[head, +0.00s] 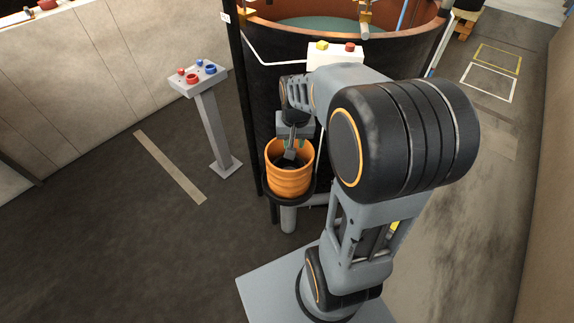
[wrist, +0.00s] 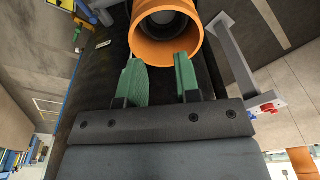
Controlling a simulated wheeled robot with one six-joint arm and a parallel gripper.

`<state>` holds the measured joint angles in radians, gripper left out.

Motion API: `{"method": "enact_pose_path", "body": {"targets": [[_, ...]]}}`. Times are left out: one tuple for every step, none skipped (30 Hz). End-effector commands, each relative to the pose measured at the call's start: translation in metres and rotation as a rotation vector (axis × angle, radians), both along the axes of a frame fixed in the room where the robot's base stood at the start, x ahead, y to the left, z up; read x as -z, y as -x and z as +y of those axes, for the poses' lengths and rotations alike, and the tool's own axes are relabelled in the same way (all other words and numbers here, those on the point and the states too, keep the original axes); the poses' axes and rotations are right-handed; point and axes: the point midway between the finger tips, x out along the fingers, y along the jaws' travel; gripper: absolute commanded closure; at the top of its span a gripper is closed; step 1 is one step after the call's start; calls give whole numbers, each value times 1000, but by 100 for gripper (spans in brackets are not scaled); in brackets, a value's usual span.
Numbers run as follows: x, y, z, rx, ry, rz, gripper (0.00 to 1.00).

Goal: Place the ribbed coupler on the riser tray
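The ribbed coupler (head: 289,183) is an orange ribbed ring-like tube. In the head view it stands upright on a small dark round tray (head: 311,190), likely the riser tray, at the side of the large dark tank. In the wrist view the coupler (wrist: 140,45) shows its round open mouth just beyond my fingertips. My gripper (head: 290,150) is at the coupler's rim. In the wrist view its green fingers (wrist: 158,70) are apart, with a gap between them and nothing clearly clamped. The right fingertip overlaps the rim; contact cannot be told. The coupler hides most of the tray.
A grey pedestal (head: 215,130) with red and blue buttons stands left of the tank. The large dark tank (head: 262,100) with an orange rim stands right behind the coupler. A white box (head: 322,57) with yellow and red buttons is on its side. The floor at left is open.

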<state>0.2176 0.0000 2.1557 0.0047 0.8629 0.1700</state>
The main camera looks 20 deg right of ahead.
Motion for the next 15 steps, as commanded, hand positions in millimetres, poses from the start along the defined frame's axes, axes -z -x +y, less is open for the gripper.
{"method": "enact_pose_path", "body": {"targets": [[-13, 16, 17, -62, 8, -26, 70], [-17, 25, 25, -96, 13, -37, 70], [-23, 36, 35, -138, 18, -52, 70], [-26, 44, 41, -167, 20, -61, 70], [-29, 53, 47, -196, 23, -70, 70], [-31, 63, 54, -230, 27, -80, 70], [-33, 69, 58, -254, 30, -89, 70], [-34, 75, 62, -276, 33, -97, 70], [-35, 83, 66, -302, 35, -105, 70], [-35, 87, 69, -318, 37, -110, 70], [-36, 91, 71, -332, 39, -115, 70], [-36, 96, 73, -349, 40, -120, 70], [-36, 99, 75, -358, 41, -123, 70], [-36, 101, 76, -365, 42, -126, 70], [-36, 103, 77, -373, 43, -128, 70]]}}
